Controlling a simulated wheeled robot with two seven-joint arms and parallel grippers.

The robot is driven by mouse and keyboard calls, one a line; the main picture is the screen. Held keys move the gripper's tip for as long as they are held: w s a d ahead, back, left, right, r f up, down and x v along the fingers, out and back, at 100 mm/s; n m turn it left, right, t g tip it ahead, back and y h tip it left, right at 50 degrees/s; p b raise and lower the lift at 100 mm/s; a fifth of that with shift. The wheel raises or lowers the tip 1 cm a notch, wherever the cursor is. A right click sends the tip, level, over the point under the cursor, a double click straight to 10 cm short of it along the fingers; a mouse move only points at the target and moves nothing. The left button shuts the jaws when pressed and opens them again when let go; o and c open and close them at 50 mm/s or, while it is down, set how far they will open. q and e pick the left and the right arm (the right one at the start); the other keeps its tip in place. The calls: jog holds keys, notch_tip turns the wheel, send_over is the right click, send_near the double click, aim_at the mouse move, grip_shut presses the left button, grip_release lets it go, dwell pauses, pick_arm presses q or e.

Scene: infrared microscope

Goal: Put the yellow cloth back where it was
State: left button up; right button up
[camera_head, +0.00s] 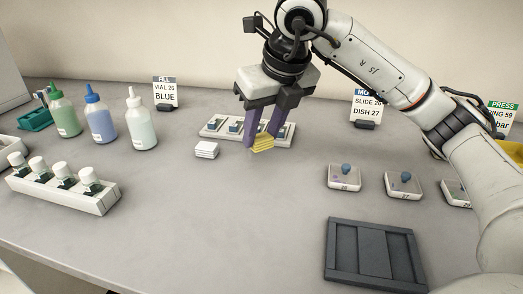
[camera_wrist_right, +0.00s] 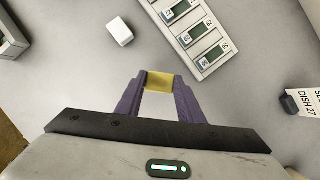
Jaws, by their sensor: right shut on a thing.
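The yellow cloth (camera_head: 263,144) is a small folded piece between the purple fingertips of my right gripper (camera_head: 261,141). The gripper is shut on it. In the head view it shows in front of the slide tray (camera_head: 217,133), near the white stack (camera_head: 206,150). In the right wrist view the cloth (camera_wrist_right: 160,82) spans the gap between the fingers, with bare table around it. I cannot tell whether the cloth touches the table. My left gripper is not in view.
Green, blue and pale bottles (camera_head: 138,122) stand at the left, behind a white rack (camera_head: 64,192) of vials. Several small dishes (camera_head: 344,177) sit at the right. A dark grey tray (camera_head: 374,252) lies at the front right. The front middle table is clear.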

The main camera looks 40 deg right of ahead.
aim_at(264, 140)
jog(key=shift+f, duration=1.85)
jog(key=shift+b, duration=0.3)
jog(key=o, duration=0.5)
jog(key=shift+f, duration=0.15)
jog(key=o, duration=0.5)
jog(key=shift+c, duration=0.2)
